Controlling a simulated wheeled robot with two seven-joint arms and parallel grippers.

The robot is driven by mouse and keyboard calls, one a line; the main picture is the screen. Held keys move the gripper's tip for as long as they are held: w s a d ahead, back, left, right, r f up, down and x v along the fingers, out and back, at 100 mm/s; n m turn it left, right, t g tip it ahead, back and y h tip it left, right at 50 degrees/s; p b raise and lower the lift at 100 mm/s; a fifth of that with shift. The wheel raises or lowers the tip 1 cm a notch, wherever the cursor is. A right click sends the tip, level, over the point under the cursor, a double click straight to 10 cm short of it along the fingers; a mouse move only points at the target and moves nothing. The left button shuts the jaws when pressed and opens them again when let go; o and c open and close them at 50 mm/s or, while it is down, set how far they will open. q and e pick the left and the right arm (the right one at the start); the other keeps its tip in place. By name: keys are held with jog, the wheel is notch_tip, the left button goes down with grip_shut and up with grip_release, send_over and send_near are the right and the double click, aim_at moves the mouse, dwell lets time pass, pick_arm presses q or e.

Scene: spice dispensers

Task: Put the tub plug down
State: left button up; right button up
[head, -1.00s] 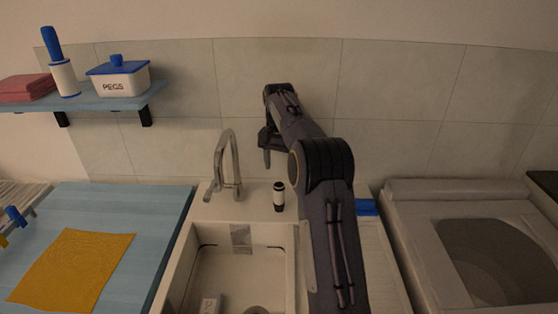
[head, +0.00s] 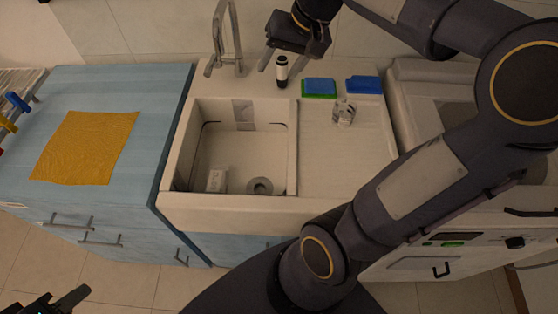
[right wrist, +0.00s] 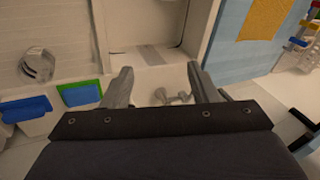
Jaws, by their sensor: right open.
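No tub plug can be made out for certain. A round grey ring-shaped thing (head: 260,186) lies on the sink floor; I cannot tell if it is the plug or the drain. My right gripper (head: 291,52) is open above the counter behind the sink, right of the tap. In the right wrist view its fingers (right wrist: 160,75) are spread with nothing between them, and the tap (right wrist: 174,96) shows beyond. A small white-and-black cylinder (head: 282,72) stands on the counter just below this gripper in the head view. My left gripper (head: 60,300) is partly in view at the bottom left.
The sink (head: 180,172) holds a small white block (head: 215,181). Right of it are a green-and-blue sponge (head: 319,87), a blue one (head: 363,84) and a clear glass (head: 344,113) by the drainboard (head: 350,160). A yellow cloth (head: 85,147) lies on the blue counter (head: 155,105).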

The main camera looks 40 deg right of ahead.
jog(key=s+a+f+n+t+y, duration=0.1)
jog(key=s+a+f+n, duration=0.3)
jog(key=s+a+f, duration=0.4)
jog(key=s+a+t, duration=0.1)
jog(key=s+a, duration=0.3)
jog(key=s, duration=0.2)
jog(key=shift+s+f+n, duration=0.15)
jog(key=shift+s+n, duration=0.15)
jog(key=shift+s, duration=0.1)
